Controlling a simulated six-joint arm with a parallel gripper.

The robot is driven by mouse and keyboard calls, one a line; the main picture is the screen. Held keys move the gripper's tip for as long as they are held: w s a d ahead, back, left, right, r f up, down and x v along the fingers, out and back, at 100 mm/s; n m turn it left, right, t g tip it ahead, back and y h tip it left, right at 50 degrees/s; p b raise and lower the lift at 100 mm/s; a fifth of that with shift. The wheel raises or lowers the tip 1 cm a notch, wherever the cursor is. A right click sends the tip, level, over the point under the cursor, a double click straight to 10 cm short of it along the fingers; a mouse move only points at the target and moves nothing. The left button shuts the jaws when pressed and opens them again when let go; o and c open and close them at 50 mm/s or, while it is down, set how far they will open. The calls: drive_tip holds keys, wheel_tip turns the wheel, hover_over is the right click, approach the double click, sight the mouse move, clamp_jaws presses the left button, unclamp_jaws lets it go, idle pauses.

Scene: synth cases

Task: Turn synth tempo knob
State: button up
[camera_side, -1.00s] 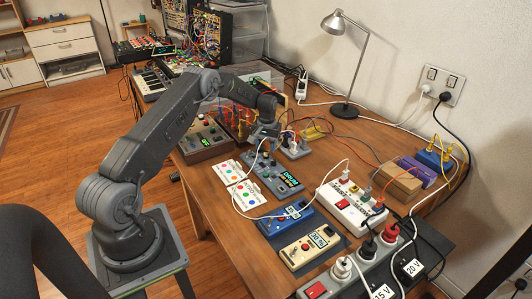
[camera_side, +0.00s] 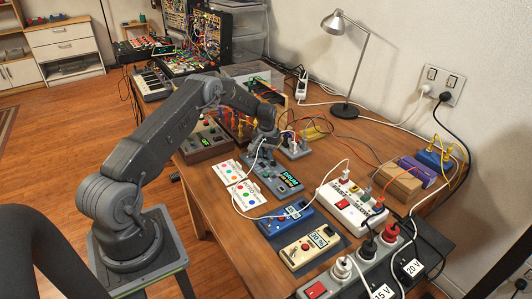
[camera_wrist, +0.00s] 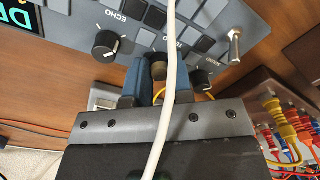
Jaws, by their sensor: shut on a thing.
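The grey synth box (camera_side: 270,176) with a lit display reading "DRUM" lies on the desk in the side view. Its panel fills the top of the wrist view (camera_wrist: 75,22), with a black echo knob (camera_wrist: 107,45) at left. The lettering above this knob is partly covered by a white cable, but seems to be the tempo label. In the side view my gripper (camera_side: 266,152) is down at the box's far end, and its fingertips are hard to make out.
The white cable (camera_wrist: 163,110) runs across the wrist view in front of my gripper. A metal toggle switch (camera_wrist: 235,45) and a smaller knob (camera_wrist: 203,79) are close at right.

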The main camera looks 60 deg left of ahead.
clamp_jaws()
drive_tip(key=m, duration=1.2)
drive_tip(key=shift+a+m, duration=0.1)
drive_tip(key=shift+m, duration=0.2)
idle(0.3)
drive_tip(key=o, duration=0.7)
unclamp_jaws()
